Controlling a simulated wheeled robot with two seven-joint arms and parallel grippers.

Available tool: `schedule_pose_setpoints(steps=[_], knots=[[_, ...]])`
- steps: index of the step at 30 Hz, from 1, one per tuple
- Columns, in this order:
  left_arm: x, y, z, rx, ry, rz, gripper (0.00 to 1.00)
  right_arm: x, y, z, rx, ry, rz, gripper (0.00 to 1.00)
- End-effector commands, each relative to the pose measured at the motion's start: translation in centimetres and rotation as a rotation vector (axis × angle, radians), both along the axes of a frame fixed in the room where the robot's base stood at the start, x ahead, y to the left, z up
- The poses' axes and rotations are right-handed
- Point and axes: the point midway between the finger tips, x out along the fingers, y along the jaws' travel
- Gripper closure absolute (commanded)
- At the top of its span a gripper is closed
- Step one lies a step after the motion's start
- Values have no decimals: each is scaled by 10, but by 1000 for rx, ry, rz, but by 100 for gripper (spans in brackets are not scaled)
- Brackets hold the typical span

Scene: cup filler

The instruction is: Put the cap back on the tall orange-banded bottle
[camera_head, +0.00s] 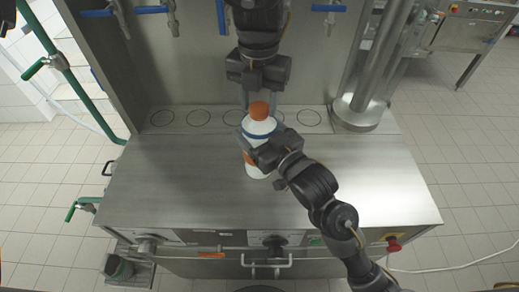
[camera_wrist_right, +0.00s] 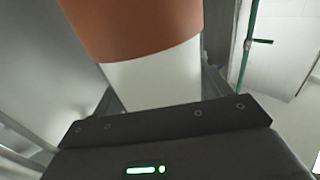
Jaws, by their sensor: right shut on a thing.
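The white bottle (camera_head: 256,168) with its orange band (camera_head: 250,157) stands upright on the steel counter. The orange cap (camera_head: 259,110) shows at its top, in line with the neck; I cannot tell how fully it is seated. My left gripper (camera_head: 259,101) comes down from above, its spread fingers on either side of the cap with gaps visible. My right gripper (camera_head: 258,139) is shut on the bottle's body from the front right, hiding part of it. In the right wrist view, the orange band (camera_wrist_right: 140,28) and white body (camera_wrist_right: 155,80) fill the space before the jaws.
The steel counter (camera_head: 160,185) is clear on both sides of the bottle. Several marked circles (camera_head: 195,118) line its back. A steel column (camera_head: 362,100) stands at the back right. Blue-handled taps (camera_head: 328,10) are on the back panel, and a red knob (camera_head: 393,245) is at the front right.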

Motion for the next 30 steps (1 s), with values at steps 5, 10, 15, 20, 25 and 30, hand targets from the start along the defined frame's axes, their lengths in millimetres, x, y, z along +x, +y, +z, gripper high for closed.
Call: schedule_pose_setpoints(steps=[5, 10, 15, 20, 25, 30], knots=[[0, 0, 0, 0, 0, 1, 42, 0, 0, 0, 0, 1, -1, 87], [0, 0, 0, -1, 0, 1, 42, 0, 0, 0, -1, 1, -1, 87], [1, -1, 9, -2, -2, 2, 42, 0, 0, 0, -1, 1, -1, 87], [1, -1, 30, -2, -3, 2, 42, 0, 0, 0, -1, 1, -1, 87], [0, 0, 45, -1, -1, 1, 42, 0, 0, -1, -1, 1, -1, 87], [0, 0, 45, -1, 1, 1, 42, 0, 0, 0, -1, 1, -1, 87]])
